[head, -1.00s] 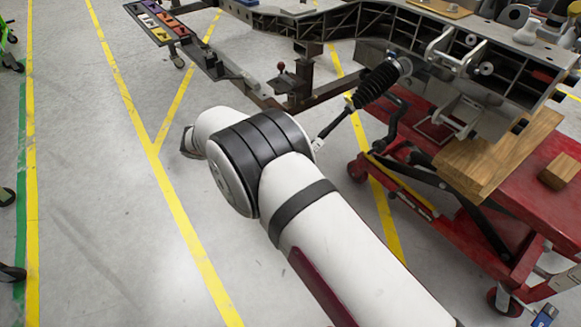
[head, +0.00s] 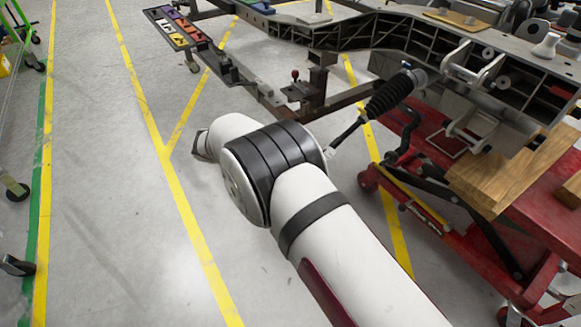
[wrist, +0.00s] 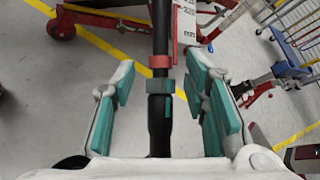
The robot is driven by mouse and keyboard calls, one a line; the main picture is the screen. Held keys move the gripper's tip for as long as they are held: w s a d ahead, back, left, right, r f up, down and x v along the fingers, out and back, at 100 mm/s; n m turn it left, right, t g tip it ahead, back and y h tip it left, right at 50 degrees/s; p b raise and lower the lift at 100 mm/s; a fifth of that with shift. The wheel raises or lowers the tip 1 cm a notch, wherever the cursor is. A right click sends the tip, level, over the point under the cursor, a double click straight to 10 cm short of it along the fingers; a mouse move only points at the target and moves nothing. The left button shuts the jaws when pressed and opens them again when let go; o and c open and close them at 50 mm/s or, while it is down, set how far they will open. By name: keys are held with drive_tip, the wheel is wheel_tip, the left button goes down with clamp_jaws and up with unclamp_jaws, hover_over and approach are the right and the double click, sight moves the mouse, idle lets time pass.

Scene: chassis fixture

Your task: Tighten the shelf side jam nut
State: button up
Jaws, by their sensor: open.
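A black rod (wrist: 160,135) runs lengthwise through the middle of the wrist view. It carries a red collar (wrist: 160,61) and, just nearer to me, a teal collar (wrist: 160,86); I cannot tell which is the jam nut. My gripper (wrist: 160,103) is open, with teal-padded fingers on both sides of the rod and visible gaps to it. The teal collar lies between the fingers, the red one near their tips. In the head view the rod (head: 347,134) slopes down from a black ribbed boot (head: 388,95) and ends behind my arm, which hides the gripper.
The dark chassis frame (head: 372,33) spans the back. A red lift cart (head: 437,120) with wooden blocks (head: 505,175) stands at the right, close to the rod. A rack of coloured parts (head: 180,27) is at the back left. The floor on the left is mostly clear.

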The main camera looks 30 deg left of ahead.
drive_tip(key=v, duration=1.1)
drive_tip(key=shift+s+a+r, duration=0.2)
drive_tip(key=shift+s, duration=0.05)
idle(0.4)
